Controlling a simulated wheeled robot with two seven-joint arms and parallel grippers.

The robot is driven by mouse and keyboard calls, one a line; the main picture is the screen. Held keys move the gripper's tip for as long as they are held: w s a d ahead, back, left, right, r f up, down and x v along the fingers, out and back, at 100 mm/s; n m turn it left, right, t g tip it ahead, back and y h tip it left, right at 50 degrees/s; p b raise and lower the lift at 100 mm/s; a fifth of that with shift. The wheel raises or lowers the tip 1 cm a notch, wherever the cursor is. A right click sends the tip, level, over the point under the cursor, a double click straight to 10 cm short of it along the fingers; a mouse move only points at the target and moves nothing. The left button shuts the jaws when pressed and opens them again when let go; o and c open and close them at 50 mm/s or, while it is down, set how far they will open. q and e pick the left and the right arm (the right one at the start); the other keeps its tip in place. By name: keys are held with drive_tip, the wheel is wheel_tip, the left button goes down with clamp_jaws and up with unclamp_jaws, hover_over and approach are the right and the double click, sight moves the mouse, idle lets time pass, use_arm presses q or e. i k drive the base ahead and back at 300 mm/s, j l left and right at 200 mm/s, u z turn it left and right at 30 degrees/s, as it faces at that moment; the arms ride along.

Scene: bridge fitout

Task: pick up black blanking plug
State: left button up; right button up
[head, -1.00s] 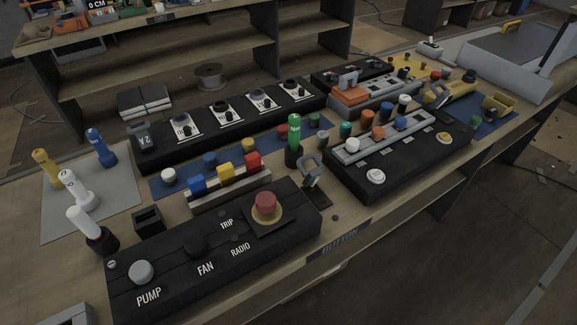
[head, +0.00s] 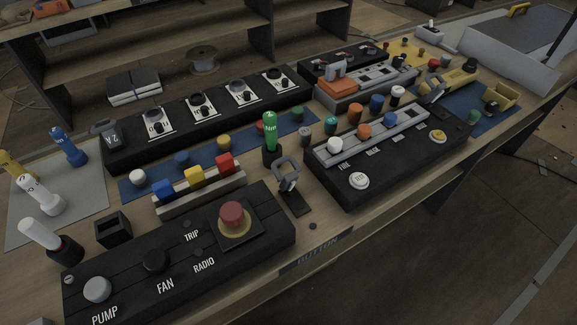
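A small dark round piece (head: 313,226) lies on the bench top near the front edge, right of the front panel; it looks like the black blanking plug, but it is too small to be sure. The black front panel (head: 130,275) is marked PUMP, FAN, TRIP and RADIO. Neither of my grippers is in view.
A grey tagged clip on a black stand (head: 289,182) and a green cylinder in a black holder (head: 271,131) stand behind the small dark piece. A second black panel (head: 385,160) lies to the right. The front bench edge has a BUTTON label (head: 322,247).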

sight(156, 261)
drive_tip(key=u, duration=2.8)
drive_tip(key=k+z, duration=0.15)
drive_tip(key=z, duration=1.15)
drive_tip(key=k+j, duration=0.35)
drive_tip(key=j, duration=0.15)
